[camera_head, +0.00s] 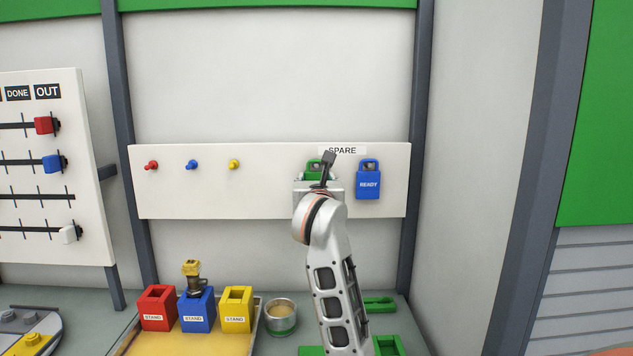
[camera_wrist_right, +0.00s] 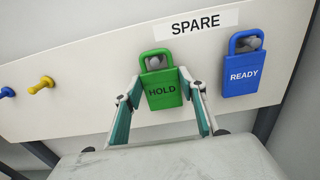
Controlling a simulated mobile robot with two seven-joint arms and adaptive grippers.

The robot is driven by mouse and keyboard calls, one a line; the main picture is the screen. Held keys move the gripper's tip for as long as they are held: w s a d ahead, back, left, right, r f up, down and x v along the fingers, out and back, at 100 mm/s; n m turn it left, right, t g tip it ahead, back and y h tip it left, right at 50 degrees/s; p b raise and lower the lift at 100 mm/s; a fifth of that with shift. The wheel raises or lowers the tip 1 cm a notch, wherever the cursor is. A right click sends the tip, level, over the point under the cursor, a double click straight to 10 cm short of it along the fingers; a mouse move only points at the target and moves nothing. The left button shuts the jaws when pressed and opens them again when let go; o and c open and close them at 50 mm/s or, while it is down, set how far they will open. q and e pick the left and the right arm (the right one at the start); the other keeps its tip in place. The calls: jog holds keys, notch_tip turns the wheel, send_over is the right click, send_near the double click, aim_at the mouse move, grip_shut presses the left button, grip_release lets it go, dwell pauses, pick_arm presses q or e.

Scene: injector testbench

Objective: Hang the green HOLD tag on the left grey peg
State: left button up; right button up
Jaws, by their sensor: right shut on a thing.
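The green HOLD tag (camera_wrist_right: 163,98) is upright in front of the white board, below the SPARE label. The left grey peg (camera_wrist_right: 155,62) shows through the opening of the tag's loop; whether the loop rests on it I cannot tell. My right gripper (camera_wrist_right: 161,82) is shut on the tag, one finger at each side edge. In the head view only the top of the HOLD tag (camera_head: 313,168) shows above my right wrist, which hides the rest. My left gripper is not in view.
A blue READY tag (camera_head: 368,181) hangs close to the right on another grey peg (camera_wrist_right: 250,44). Red (camera_head: 151,165), blue (camera_head: 191,164) and yellow (camera_head: 233,164) pegs are bare at the left. Below stand coloured stands (camera_head: 196,312) and a metal cup (camera_head: 281,314).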

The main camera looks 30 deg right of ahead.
jog(key=shift+f, duration=0.15)
jog(key=o, duration=1.1)
jog(key=v, duration=1.2)
